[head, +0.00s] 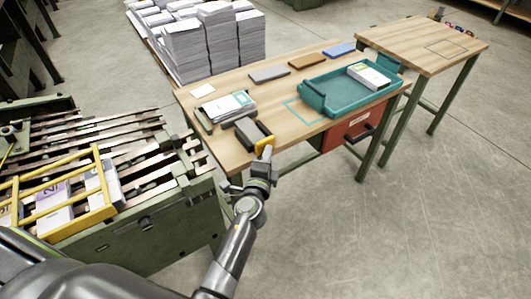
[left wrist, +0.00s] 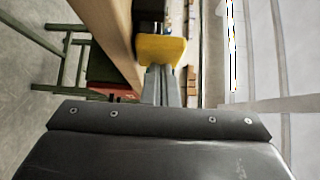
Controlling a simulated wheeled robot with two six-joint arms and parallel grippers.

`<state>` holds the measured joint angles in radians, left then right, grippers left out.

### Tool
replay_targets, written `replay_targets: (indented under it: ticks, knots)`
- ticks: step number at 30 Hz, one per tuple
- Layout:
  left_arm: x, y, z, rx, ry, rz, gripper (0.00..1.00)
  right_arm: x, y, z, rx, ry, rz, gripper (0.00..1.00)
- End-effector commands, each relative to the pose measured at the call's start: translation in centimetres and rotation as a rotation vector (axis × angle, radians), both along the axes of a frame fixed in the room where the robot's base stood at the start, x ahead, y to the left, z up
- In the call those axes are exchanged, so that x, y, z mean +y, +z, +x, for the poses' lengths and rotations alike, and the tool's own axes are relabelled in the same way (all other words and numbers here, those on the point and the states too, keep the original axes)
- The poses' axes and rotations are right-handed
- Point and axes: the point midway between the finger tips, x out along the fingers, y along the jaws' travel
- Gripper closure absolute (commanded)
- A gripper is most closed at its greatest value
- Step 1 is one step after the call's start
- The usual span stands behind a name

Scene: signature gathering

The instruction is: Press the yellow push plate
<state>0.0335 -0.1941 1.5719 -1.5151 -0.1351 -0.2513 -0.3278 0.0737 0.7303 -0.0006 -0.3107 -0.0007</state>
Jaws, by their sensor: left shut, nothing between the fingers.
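The yellow push plate (head: 265,145) stands at the near edge of the wooden table, on the front of a dark grey block device (head: 247,131). My left gripper (head: 266,154) is shut and empty, with its fingertips at the plate in the head view. In the left wrist view the yellow plate (left wrist: 161,49) is straight ahead of the shut fingers (left wrist: 160,72), which overlap its lower part. I cannot tell for sure whether they touch it. My right gripper is not in view.
The wooden table (head: 228,85) also holds a teal tray (head: 338,102), a paper stack (head: 230,106) and several flat blocks. A red drawer (head: 348,130) hangs under it. A green machine with rails (head: 150,225) stands at left. Floor at right is clear.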

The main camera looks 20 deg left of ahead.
Motion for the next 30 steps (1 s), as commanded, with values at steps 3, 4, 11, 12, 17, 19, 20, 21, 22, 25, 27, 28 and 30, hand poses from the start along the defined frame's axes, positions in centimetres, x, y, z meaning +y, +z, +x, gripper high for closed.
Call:
replay_targets:
  ticks: [3,4,11,12,17,19,20,21,22,25,27,28,30]
  knots:
    - [0.0,0.0,0.0,0.000,0.000,0.000,1.00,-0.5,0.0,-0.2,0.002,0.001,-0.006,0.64]
    - [0.0,0.0,0.0,0.000,0.000,0.000,1.00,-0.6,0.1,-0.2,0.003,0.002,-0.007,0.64]
    - [0.6,0.0,0.4,-0.001,-0.001,0.004,1.00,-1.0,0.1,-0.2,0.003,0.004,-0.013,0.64]
    - [1.0,0.0,0.8,-0.001,-0.002,0.004,1.00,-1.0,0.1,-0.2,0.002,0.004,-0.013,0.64]
    - [2.7,0.0,2.1,-0.001,-0.001,0.004,1.00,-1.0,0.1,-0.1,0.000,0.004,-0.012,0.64]
    - [3.1,0.0,2.4,-0.001,0.001,0.003,1.00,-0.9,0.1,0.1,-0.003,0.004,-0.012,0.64]
    - [3.2,0.0,2.5,-0.001,0.002,0.003,1.00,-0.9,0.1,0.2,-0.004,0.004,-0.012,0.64]
    - [3.3,0.1,2.5,-0.002,0.003,0.003,1.00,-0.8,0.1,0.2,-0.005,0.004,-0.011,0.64]
    - [3.4,0.1,2.5,-0.002,0.004,0.003,1.00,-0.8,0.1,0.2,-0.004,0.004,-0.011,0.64]
    - [3.4,0.2,2.6,-0.003,0.005,0.004,1.00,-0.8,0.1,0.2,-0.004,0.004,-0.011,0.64]
    - [3.4,0.3,2.6,-0.004,0.006,0.006,1.00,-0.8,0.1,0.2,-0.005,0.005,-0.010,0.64]
    - [3.4,0.3,2.6,-0.005,0.006,0.006,1.00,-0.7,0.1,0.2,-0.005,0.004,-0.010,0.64]
    - [3.5,0.4,2.6,-0.006,0.006,0.007,1.00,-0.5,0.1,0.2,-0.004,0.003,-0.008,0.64]
